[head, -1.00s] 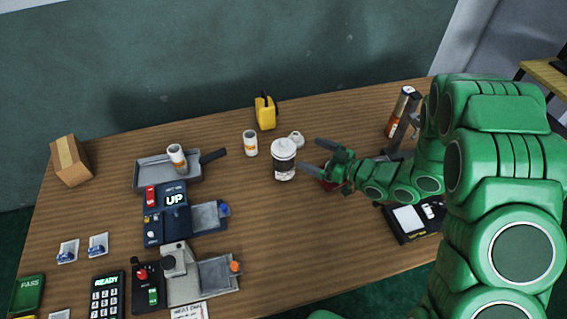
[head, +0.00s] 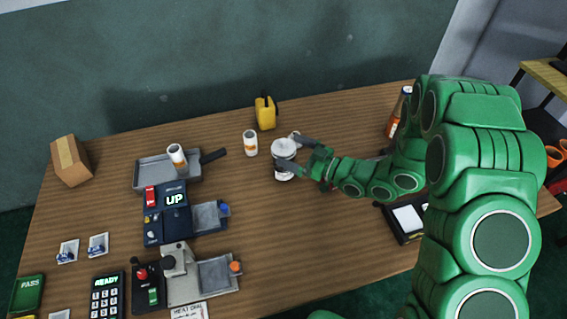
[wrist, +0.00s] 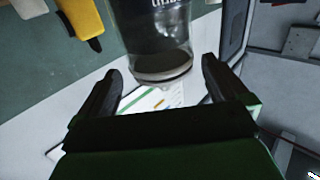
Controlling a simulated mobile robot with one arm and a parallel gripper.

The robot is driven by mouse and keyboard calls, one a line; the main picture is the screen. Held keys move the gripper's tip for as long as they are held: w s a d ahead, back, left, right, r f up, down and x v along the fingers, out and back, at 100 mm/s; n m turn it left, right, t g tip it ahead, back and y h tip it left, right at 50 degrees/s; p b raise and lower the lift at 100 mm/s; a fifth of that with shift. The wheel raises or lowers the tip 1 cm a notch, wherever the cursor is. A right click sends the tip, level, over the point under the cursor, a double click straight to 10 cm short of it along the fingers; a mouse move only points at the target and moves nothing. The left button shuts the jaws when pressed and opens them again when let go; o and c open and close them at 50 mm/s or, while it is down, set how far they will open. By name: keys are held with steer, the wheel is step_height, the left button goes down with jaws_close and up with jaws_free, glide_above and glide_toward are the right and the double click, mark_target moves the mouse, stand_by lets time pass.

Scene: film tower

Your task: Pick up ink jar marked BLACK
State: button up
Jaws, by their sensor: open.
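A jar with a white lid and a dark label (head: 284,160) stands on the table, right of the middle in the head view. In the wrist view its dark, glassy body (wrist: 152,38) shows at the top centre, with pale lettering cut off by the frame edge. I cannot read the whole marking. My gripper (head: 290,158) is open at the jar's right side, its fingers reaching toward either side of it. In the wrist view the two fingertips (wrist: 162,70) are spread apart, with the jar's bottom end between and just ahead of them. Contact cannot be told.
A white-and-orange cup (head: 250,142) and a yellow container (head: 265,113) stand behind and left of the jar. A grey tray (head: 150,172) and machines are left. The table in front of the jar is clear.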

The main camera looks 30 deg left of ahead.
mark_target(285, 147)
steer(key=shift+s+a, duration=0.1)
steer(key=shift+a, duration=1.5)
jaws_close()
